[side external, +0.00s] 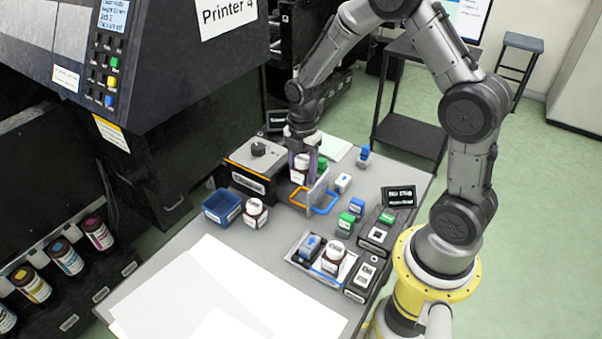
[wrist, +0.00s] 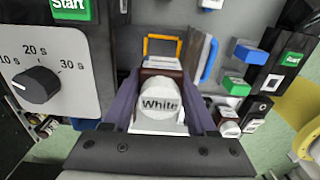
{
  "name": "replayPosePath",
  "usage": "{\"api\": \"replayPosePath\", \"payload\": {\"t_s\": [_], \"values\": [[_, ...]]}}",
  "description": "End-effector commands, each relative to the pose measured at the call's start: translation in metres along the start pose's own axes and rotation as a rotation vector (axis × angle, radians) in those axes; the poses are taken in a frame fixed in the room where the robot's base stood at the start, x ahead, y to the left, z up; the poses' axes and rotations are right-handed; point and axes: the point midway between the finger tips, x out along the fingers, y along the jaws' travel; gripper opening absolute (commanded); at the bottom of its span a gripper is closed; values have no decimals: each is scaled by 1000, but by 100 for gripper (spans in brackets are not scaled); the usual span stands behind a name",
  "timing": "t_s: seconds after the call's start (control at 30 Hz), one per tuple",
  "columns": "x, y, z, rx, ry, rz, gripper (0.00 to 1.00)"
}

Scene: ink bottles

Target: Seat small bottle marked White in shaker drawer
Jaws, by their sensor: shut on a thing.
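My gripper (wrist: 160,110) is shut on the small bottle marked White (wrist: 159,106), between its two purple fingers. In the side external view, my gripper (side external: 303,165) points down with the brown, white-capped bottle (side external: 299,177) upright in it, right beside the shaker. The shaker (side external: 250,165) is a box with a black dial (side external: 258,149); its dial also shows in the wrist view (wrist: 37,86). An orange handle (side external: 297,203) and a blue handle (side external: 328,205) stand just in front of the bottle. The bottle's underside is hidden, so I cannot tell whether it touches the drawer.
A blue bin (side external: 222,207) and another white-capped bottle (side external: 256,214) stand in front of the shaker. A tray (side external: 303,267) carries a further bottle (side external: 333,252). Green and blue blocks (side external: 347,220) stand to the right. White sheets (side external: 225,290) cover the table's front.

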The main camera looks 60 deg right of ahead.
Motion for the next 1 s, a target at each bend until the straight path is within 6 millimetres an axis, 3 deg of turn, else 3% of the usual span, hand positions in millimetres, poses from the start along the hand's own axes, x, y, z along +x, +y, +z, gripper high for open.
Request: {"api": "replayPosePath", "payload": {"t_s": [0.27,0.7,1.0], "values": [[11,-3,5,15,0,-1,0],[46,-3,4,14,0,-1,0],[54,-2,4,14,0,2,0]]}}
